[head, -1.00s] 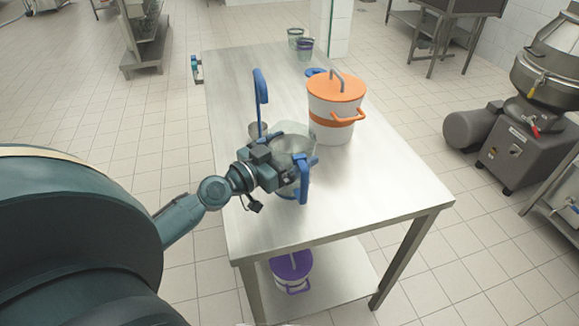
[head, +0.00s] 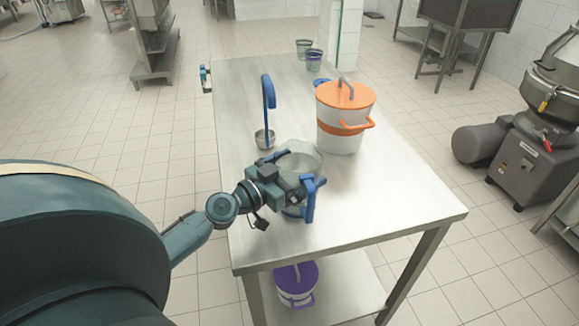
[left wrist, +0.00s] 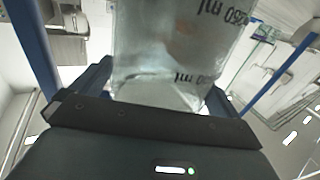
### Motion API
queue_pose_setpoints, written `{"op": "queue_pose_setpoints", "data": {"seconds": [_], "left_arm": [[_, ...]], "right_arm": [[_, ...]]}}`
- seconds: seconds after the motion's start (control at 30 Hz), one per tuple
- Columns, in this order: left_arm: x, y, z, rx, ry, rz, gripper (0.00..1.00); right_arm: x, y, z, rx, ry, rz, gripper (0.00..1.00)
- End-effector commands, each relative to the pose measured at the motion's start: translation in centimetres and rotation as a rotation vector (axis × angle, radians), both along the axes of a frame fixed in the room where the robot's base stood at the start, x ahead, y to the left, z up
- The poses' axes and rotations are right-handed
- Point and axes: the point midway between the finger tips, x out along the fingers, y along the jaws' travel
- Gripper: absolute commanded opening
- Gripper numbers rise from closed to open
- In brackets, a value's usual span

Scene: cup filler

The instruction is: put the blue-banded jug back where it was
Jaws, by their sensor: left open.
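In the left wrist view the jug (left wrist: 180,45), with dark ml markings, fills the space between the two fingers of my left gripper (left wrist: 158,95). The fingers are open, one on each side of the jug. My right gripper is not in view.
A ladle (head: 268,95) with a blue upright handle stands just behind the jug. A white bucket (head: 341,142) with an orange lid is behind it to the right. Cups (head: 314,62) stand at the table's far end. The table's right side (head: 390,200) is clear.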

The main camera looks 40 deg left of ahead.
Motion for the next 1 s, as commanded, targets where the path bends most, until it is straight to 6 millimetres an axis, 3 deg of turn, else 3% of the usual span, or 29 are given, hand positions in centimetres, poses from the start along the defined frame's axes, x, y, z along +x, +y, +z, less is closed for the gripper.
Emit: {"op": "queue_pose_setpoints", "data": {"seconds": [0.07,0.17,0.5,0.7,1.0], "left_arm": [[0.0,0.0,0.6,0.000,0.000,0.000,1.00],[-1.3,0.4,-0.2,0.001,0.003,0.000,1.00],[-7.6,2.1,-0.6,0.000,0.002,0.001,1.00],[-10.3,2.9,-0.3,-0.002,0.001,0.002,1.00],[-11.6,3.2,0.3,0.000,0.000,-0.001,1.00]], "right_arm": [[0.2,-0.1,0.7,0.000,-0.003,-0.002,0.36],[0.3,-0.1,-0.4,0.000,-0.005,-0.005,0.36],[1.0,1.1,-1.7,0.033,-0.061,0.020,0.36],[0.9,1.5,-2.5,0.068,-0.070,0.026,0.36],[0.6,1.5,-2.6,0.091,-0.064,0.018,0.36]]}}
